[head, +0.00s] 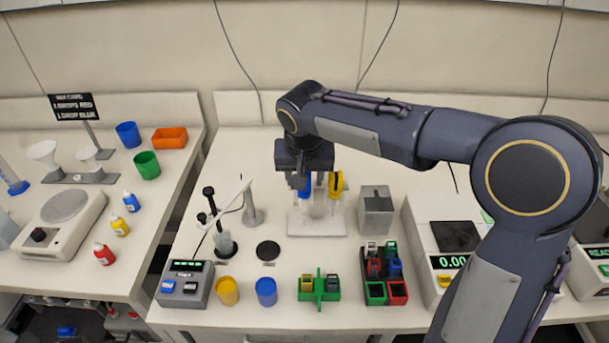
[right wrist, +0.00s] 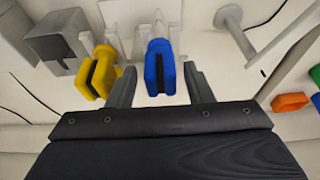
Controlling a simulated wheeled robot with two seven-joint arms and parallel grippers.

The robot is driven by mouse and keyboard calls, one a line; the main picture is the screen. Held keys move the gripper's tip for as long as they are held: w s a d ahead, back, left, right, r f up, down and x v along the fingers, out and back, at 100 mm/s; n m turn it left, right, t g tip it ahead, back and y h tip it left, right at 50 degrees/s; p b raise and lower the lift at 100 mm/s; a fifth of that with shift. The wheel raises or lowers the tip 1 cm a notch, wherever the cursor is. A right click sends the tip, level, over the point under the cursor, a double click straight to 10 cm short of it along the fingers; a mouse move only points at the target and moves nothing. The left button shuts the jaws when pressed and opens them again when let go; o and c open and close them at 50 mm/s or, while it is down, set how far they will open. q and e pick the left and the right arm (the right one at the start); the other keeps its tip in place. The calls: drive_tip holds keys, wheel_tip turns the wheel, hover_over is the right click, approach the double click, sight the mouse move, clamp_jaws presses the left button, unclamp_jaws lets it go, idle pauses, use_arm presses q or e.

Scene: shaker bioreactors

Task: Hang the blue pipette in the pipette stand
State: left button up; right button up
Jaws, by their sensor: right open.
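The blue pipette (head: 305,186) is upright at the white pipette stand (head: 317,226), on its left side, and appears to hang there; its exact contact with the holder is hidden. The yellow pipette (head: 337,183) hangs on the right side of the stand. My right gripper (head: 305,172) is over the stand from above and hides part of it. In the right wrist view my right gripper (right wrist: 157,72) is open, its fingers apart on either side of the blue pipette (right wrist: 160,62), with a visible gap to each finger. The yellow pipette (right wrist: 98,72) is outside the left finger. My left gripper is not in view.
A grey metal block (head: 376,212) stands right of the stand. A grey post (head: 252,208) stands to its left. A green rack (head: 319,288), coloured tube blocks (head: 386,270), yellow and blue cups and a dark disc (head: 268,251) lie in front. My right arm crosses above the right side.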

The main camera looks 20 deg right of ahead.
drive_tip(key=shift+r, duration=0.1)
wheel_tip(320, 180, up, 7)
drive_tip(key=p, duration=0.5)
drive_tip(key=shift+p, duration=0.35)
idle(0.4)
drive_tip(key=shift+s+d, duration=0.2)
drive_tip(key=shift+d, duration=0.05)
drive_tip(key=s+d+y, duration=0.3)
drive_tip(key=s+d, duration=0.4)
drive_tip(key=s, duration=0.5)
drive_tip(key=s+a+f+t+y, duration=0.1)
drive_tip(key=s+f, duration=0.1)
drive_tip(key=s, duration=0.5)
drive_tip(key=s+f+n+t, duration=0.1)
drive_tip(key=s+f, duration=0.2)
drive_tip(key=s, duration=0.4)
drive_tip(key=shift+s+a+t+y, duration=0.3)
drive_tip(key=shift+a+y, duration=0.05)
drive_tip(key=shift+y, duration=0.05)
